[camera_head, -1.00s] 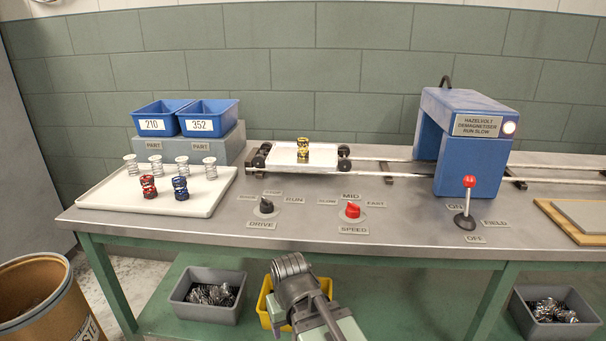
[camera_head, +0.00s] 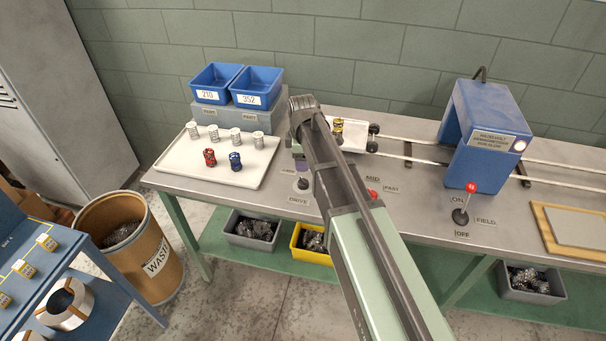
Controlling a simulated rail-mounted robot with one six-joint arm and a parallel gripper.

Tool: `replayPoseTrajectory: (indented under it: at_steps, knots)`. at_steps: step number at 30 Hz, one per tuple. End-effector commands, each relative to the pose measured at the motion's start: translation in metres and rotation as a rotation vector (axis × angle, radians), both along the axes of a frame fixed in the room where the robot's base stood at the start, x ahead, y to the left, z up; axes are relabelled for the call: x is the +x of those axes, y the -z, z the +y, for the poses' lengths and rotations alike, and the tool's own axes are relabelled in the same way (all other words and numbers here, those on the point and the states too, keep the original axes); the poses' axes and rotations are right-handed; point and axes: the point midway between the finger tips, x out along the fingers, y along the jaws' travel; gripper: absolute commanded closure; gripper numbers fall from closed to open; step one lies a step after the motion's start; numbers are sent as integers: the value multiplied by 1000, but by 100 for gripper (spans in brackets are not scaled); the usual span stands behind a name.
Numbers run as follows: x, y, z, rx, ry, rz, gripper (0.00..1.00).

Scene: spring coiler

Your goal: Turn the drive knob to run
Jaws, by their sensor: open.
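The drive knob (camera_head: 303,184) is a small dark knob on the bench top, just behind its DRIVE plate (camera_head: 298,200). My gripper (camera_head: 302,172) points down directly over the knob, with its open fingers close to it. I cannot tell whether they touch it or are around it. The knob's pointer direction is not clear, and my gripper and arm hide the plates behind and to its right, including RUN. The red speed knob (camera_head: 372,194) shows partly at the right edge of my arm.
A white tray (camera_head: 180,165) with several springs lies to the left. The cart (camera_head: 354,134) carrying a yellow-black spring stands on rails behind my arm. The blue demagnetiser (camera_head: 488,130) and red-tipped field lever (camera_head: 466,203) are at right. A waste drum (camera_head: 160,235) stands at lower left.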

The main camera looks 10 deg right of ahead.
Motion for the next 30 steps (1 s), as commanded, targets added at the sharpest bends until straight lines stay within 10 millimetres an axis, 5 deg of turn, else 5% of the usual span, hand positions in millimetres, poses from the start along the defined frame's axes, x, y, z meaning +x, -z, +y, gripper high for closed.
replayPoseTrajectory:
  at_steps: [8,19,30]
  knots:
    - [-1,22,0,0,0,0,36]
    - [4,103,-2,0,1,0,36]
    - [5,108,-2,0,2,0,36]
